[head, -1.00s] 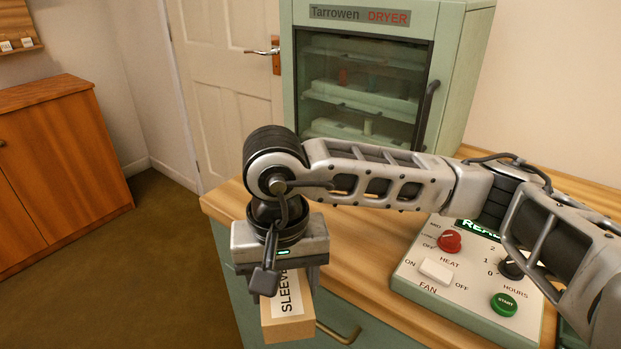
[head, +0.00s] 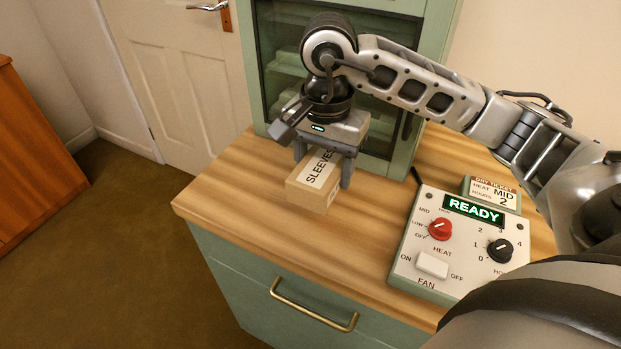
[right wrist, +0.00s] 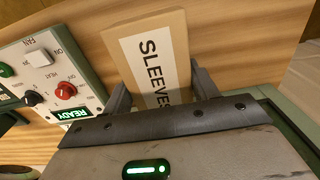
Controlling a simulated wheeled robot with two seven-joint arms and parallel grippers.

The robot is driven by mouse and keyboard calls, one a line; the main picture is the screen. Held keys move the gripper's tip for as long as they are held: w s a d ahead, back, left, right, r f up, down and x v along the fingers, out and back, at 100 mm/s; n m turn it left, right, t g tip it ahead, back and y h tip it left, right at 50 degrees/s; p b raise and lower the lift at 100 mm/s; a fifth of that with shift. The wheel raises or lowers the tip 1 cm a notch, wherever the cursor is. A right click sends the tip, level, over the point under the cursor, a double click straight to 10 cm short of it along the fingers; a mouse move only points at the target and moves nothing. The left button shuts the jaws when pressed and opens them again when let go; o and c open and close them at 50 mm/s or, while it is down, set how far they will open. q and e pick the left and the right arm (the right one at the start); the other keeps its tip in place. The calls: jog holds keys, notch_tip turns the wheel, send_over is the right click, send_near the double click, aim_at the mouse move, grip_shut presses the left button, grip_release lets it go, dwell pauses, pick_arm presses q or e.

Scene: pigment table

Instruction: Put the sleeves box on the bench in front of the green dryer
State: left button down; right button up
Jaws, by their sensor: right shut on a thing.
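The sleeves box (head: 316,184) is a small tan carton with a white label reading SLEEVES. My right gripper (head: 325,168) is shut on it from above, one finger on each side. The box is at the wooden bench top (head: 250,200), in front of the green dryer (head: 415,150); I cannot tell whether its underside touches the wood. In the right wrist view the box (right wrist: 152,65) sits between the two fingers (right wrist: 160,88), its label facing the camera. The arm hides part of the dryer's glass door. My left gripper is not in view.
A control panel (head: 408,262) with a red knob, a black knob, a fan switch and a READY display stands on the bench to the right. A dry ticket (head: 493,194) stands behind it. Bare wood lies left of the box. The bench's left edge is close.

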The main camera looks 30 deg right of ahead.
aim_at(313, 172)
jog(key=w+f, duration=0.1)
jog(key=f, duration=0.1)
jog(key=w+f, duration=0.2)
jog(key=shift+w+d+f, duration=0.2)
jog(key=f, duration=0.1)
jog(key=f+p, duration=0.1)
jog(key=f, duration=0.1)
jog(key=shift+w, duration=0.25)
jog(key=shift+f, duration=0.5)
jog(key=o, duration=1.1)
jog(key=shift+c, duration=0.2)
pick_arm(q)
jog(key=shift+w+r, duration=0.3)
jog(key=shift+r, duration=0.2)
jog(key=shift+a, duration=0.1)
